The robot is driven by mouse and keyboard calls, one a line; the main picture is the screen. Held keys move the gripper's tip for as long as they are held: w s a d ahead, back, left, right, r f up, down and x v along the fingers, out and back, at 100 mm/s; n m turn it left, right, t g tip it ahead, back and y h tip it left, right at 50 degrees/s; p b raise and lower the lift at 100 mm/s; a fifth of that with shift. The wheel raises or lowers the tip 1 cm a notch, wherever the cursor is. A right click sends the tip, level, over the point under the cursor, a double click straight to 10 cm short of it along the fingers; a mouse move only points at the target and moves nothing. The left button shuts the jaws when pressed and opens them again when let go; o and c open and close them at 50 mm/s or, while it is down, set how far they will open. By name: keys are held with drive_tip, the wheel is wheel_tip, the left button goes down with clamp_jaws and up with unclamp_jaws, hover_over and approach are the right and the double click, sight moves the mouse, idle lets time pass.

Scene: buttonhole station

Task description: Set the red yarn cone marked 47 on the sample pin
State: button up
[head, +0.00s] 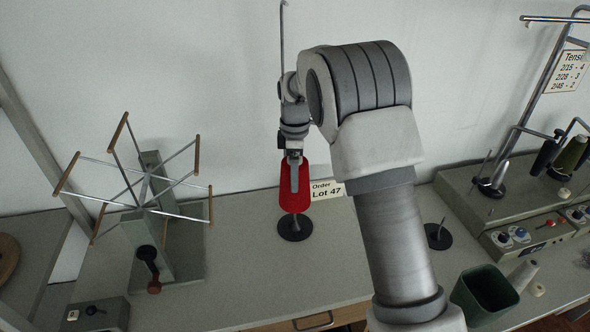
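A red yarn cone (305,200) stands upright over a round black base (295,235) in the middle of the table. No number shows on the side of the cone facing me. My gripper (295,180) points down at the cone's upper part, with one grey finger in front of the red yarn. The other finger is hidden, so I cannot tell whether it grips the cone. A card (328,191) reading "Order Lot 47" is behind the cone.
A yarn swift (145,190) with spokes stands at the left. Another black base (438,236) with a thin pin is right of my arm. A dark green bin (484,297), a pale cone (523,274) and a winding machine (520,215) fill the right side.

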drive_tip(key=shift+f+b, duration=2.5)
drive_tip(key=shift+f, duration=1.7)
drive_tip(key=shift+f+b, duration=0.3)
drive_tip(key=shift+f, duration=0.2)
drive_tip(key=o, duration=1.2)
drive_tip(key=shift+o, duration=0.2)
wheel_tip(320, 180, up, 17)
drive_tip(key=shift+f, duration=0.15)
drive_tip(key=shift+r, duration=0.4)
drive_tip(key=shift+s, duration=0.1)
